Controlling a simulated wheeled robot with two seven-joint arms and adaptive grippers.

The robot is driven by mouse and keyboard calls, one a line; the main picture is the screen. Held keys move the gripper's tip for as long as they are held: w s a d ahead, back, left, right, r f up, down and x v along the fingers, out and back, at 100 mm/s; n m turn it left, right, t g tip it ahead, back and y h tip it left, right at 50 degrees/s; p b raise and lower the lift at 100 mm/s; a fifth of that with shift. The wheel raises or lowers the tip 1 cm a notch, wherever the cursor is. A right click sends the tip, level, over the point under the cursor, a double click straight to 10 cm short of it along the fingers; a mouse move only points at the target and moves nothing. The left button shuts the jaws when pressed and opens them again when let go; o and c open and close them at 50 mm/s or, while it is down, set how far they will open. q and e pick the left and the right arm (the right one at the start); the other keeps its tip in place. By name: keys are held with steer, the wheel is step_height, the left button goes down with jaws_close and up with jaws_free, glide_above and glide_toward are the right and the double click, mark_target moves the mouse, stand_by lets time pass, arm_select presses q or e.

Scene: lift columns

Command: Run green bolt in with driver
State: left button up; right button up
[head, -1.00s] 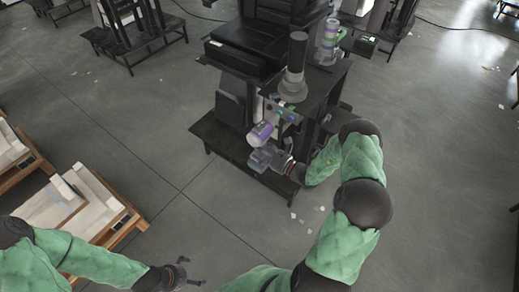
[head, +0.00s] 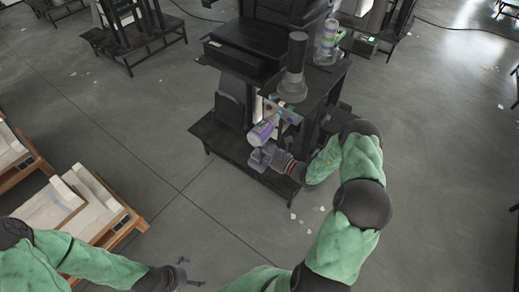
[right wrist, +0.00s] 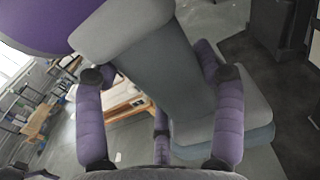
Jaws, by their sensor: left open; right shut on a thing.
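The driver (head: 262,133) has a purple body and a grey handle. My right gripper (head: 268,156) is shut around the handle and holds the driver at the front of a black column stand. In the right wrist view the grey handle (right wrist: 155,75) lies between my purple fingers (right wrist: 160,120). A small teal-green piece (head: 290,116) shows just right of the driver's upper end; I cannot tell whether it is the green bolt. The driver's tip and its contact with any bolt are not clear. My left gripper (head: 188,274) is open and empty over the floor at the lower left.
The black stand (head: 228,146) has a low shelf and a dark upright cylinder (head: 295,65) on top. A wooden pallet with pale blocks (head: 75,205) lies at the left.

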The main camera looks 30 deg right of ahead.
steer(key=shift+w+d+r, duration=0.1)
steer(key=shift+w+d, duration=0.15)
steer(key=shift+d, duration=0.25)
stand_by(0.5)
steer(key=shift+w+d+r, duration=0.1)
steer(key=shift+w+d, duration=0.15)
steer(key=shift+d, duration=0.4)
stand_by(2.4)
steer(key=shift+a, duration=0.1)
steer(key=shift+s+a+p, duration=0.3)
steer(key=shift+s+a, duration=0.05)
steer(key=shift+a, duration=0.4)
steer(key=shift+s+a+p, duration=0.25)
steer(key=shift+s+a, duration=0.05)
steer(key=shift+a, duration=0.5)
steer(key=shift+s+a+p, duration=0.3)
steer(key=shift+s+a, duration=0.05)
steer(key=shift+a, duration=0.4)
steer(key=a, duration=0.1)
steer(key=s+a+p, duration=0.1)
steer(key=a, duration=0.1)
steer(key=shift+s+a, duration=0.25)
steer(key=shift+a, duration=0.15)
